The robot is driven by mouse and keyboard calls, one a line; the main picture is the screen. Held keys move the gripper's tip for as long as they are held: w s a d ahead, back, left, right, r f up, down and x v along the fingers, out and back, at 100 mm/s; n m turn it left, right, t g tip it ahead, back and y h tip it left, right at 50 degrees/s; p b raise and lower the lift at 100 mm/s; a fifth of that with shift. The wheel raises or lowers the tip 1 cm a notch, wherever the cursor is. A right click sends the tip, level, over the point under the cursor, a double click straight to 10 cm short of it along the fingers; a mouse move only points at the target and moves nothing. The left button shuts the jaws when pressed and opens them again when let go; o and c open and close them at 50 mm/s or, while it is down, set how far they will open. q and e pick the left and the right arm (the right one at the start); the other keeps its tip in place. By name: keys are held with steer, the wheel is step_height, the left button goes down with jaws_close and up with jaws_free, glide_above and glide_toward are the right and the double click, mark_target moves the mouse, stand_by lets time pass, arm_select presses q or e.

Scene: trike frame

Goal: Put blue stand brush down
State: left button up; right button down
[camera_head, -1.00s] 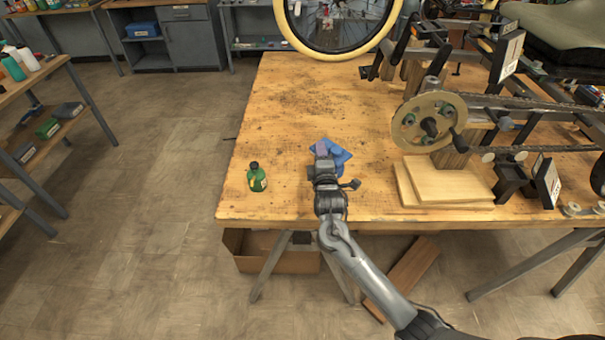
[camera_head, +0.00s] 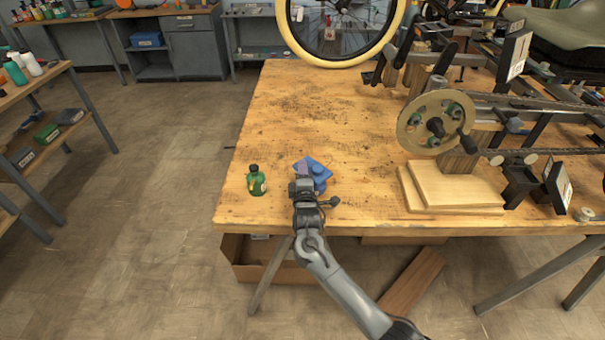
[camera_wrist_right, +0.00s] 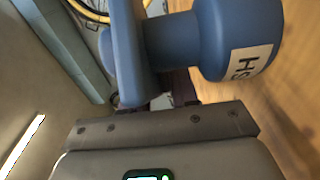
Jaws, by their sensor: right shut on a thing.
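The blue stand brush (camera_head: 319,172) is held by my right gripper (camera_head: 303,180) over the front left part of the wooden workbench (camera_head: 300,110). In the right wrist view the brush (camera_wrist_right: 222,40) fills the top, with a flat blue part on the left, a short neck and a round end with a white label. My right gripper (camera_wrist_right: 165,100) is shut on it around the neck region; the fingertips are mostly hidden by the brush. Whether the brush touches the bench cannot be told. My left gripper is not in view.
A green bottle (camera_head: 256,181) with a dark cap stands just left of the brush. Stacked wooden boards (camera_head: 455,188) and a crank disc (camera_head: 436,124) are to the right. A wheel (camera_head: 340,30) stands at the back. The bench middle is clear.

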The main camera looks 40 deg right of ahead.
steer(key=shift+r, duration=0.1)
steer(key=c, duration=0.9)
jaws_free()
steer(key=shift+o, duration=0.2)
